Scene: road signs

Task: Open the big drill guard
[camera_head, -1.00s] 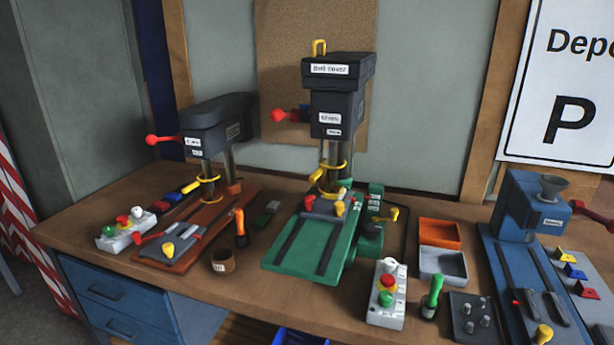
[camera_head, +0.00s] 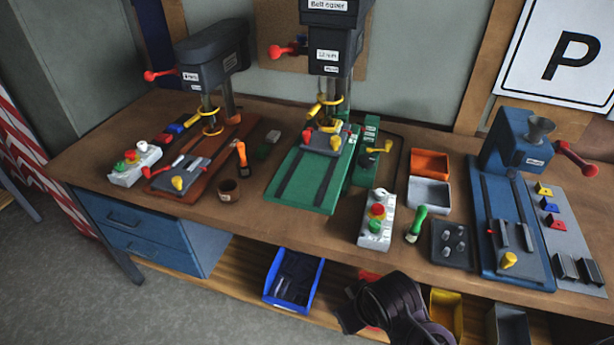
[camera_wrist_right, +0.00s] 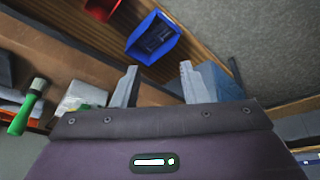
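The big drill (camera_head: 332,62) stands at the back middle of the bench on a green base (camera_head: 300,178). Its yellow guard (camera_head: 328,101) shows as a ring around the chuck; whether it is open is too small to tell. A red-knobbed lever (camera_head: 277,50) sticks out to the left of its head. My right gripper (camera_wrist_right: 157,85) shows two separated fingers with nothing between them in the right wrist view. In the head view my dark right arm (camera_head: 400,312) is low at the bottom, in front of the bench and well away from the guard. My left gripper is not in view.
A smaller drill (camera_head: 212,62) stands at left. A control box (camera_head: 376,220), green-handled brush (camera_head: 417,224), orange tray (camera_head: 430,163) and blue machine (camera_head: 515,143) are on the right. A blue bin (camera_head: 293,279) sits on the shelf below; it also shows in the wrist view (camera_wrist_right: 152,42).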

